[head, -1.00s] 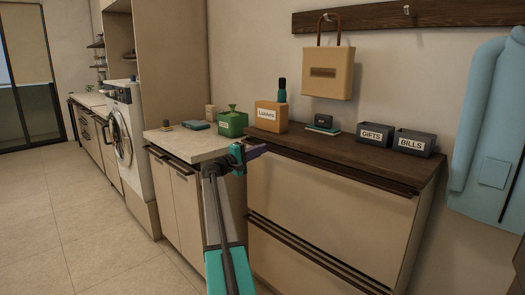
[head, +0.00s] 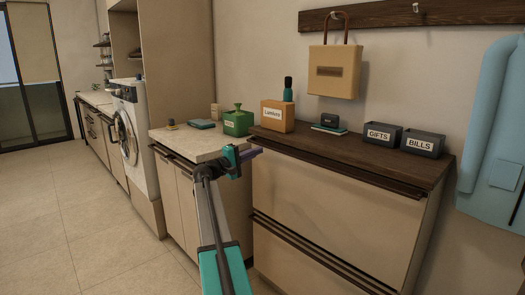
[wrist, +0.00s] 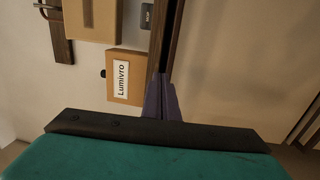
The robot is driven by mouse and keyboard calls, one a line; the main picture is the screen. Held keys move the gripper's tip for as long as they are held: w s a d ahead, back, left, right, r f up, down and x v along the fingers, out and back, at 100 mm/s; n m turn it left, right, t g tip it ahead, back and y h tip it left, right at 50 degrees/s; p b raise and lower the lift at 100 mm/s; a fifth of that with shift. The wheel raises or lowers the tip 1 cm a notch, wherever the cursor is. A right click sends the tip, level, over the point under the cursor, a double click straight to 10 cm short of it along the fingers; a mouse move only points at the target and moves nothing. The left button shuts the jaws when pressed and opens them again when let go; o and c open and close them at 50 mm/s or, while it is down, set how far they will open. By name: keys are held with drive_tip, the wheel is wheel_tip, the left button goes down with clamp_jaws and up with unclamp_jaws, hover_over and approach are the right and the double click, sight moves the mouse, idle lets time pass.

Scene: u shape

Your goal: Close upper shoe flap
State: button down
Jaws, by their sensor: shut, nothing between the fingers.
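The shoe cabinet has a beige upper flap (head: 325,190) under a dark wooden top (head: 385,158). A dark handle strip (head: 340,172) runs along the flap's upper edge. The flap looks almost flush with the cabinet; I cannot tell whether a small gap remains. The lower flap (head: 300,260) is below it. My gripper (head: 254,153) is shut and empty at the cabinet's upper left corner, near the flap's top edge. In the wrist view its purple fingers (wrist: 162,98) are together beside the dark top edge; contact is unclear.
On the cabinet top stand an orange Lumivro box (head: 277,116), a GIFTS tray (head: 382,134) and a BILLS tray (head: 422,143). A bag (head: 333,72) hangs above. A stone-topped counter (head: 185,140) adjoins at left. Open floor (head: 85,235) lies farther left.

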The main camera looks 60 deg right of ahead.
drive_tip(key=v, duration=0.8)
drive_tip(key=shift+a+r, duration=0.3)
drive_tip(key=shift+r, duration=0.05)
